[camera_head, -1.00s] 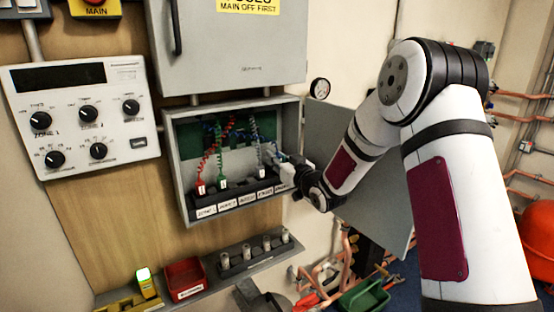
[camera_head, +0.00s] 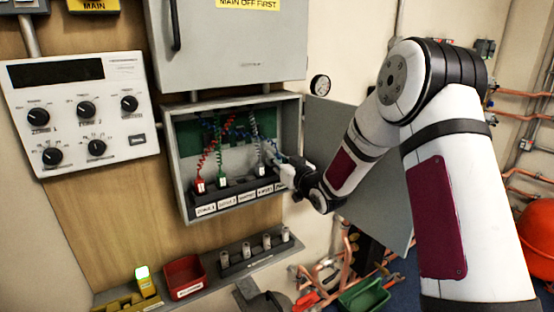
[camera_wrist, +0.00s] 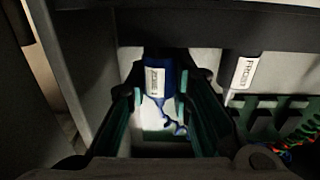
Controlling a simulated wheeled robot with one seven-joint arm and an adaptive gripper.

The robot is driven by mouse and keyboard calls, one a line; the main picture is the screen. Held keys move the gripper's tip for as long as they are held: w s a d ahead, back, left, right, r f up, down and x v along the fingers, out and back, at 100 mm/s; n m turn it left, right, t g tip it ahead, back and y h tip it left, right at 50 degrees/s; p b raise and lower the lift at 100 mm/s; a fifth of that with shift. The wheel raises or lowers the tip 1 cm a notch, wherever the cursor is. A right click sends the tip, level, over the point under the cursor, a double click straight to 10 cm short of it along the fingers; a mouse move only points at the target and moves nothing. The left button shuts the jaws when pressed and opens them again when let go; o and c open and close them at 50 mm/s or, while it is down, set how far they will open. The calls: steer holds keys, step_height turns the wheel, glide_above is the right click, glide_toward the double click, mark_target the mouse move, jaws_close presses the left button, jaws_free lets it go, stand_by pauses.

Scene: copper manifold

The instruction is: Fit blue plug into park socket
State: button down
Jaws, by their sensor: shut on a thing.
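My gripper (camera_wrist: 160,88) is shut on the blue plug (camera_wrist: 157,66), which has a white label and a blue coiled cord. In the head view my gripper (camera_head: 284,170) is at the right end of the socket row inside the open grey box (camera_head: 184,208). The blue plug is hidden there by the gripper. The park socket's label (camera_head: 279,187) is partly covered by my gripper. In the wrist view the plug is at the dark socket strip, left of the frost label (camera_wrist: 243,72). I cannot tell whether it is seated.
A red plug (camera_head: 200,186), a green plug (camera_head: 222,182) and a white plug (camera_head: 261,170) stand in the strip with coiled cords. The box's right wall and open door (camera_head: 322,130) are close to my gripper. A shelf (camera_head: 245,262) lies below.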

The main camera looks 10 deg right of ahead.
steer(key=shift+f, duration=0.45)
steer(key=c, duration=1.3)
jaws_free()
steer(key=shift+c, duration=0.2)
steer(key=shift+s, duration=0.1)
steer(key=v, duration=1.2)
steer(key=shift+r, duration=0.2)
steer(key=s+d+r+m+g+h+p, duration=0.1)
steer(key=s+r+g+h, duration=0.25)
steer(key=s, duration=0.35)
steer(key=s+r+m+g+h+p, duration=0.1)
steer(key=s+r+g+h, duration=0.2)
steer(key=s+r, duration=0.25)
steer(key=s+a+g+p, duration=0.1)
steer(key=s+a+g, duration=0.1)
steer(key=s, duration=1.2)
steer(key=s+a+r+m+g+y+p, duration=0.1)
steer(key=s+g, duration=0.3)
steer(key=s, duration=1)
steer(key=shift+s+a+r+g, duration=0.15)
steer(key=shift+s+a+g, duration=0.25)
steer(key=shift+a, duration=0.1)
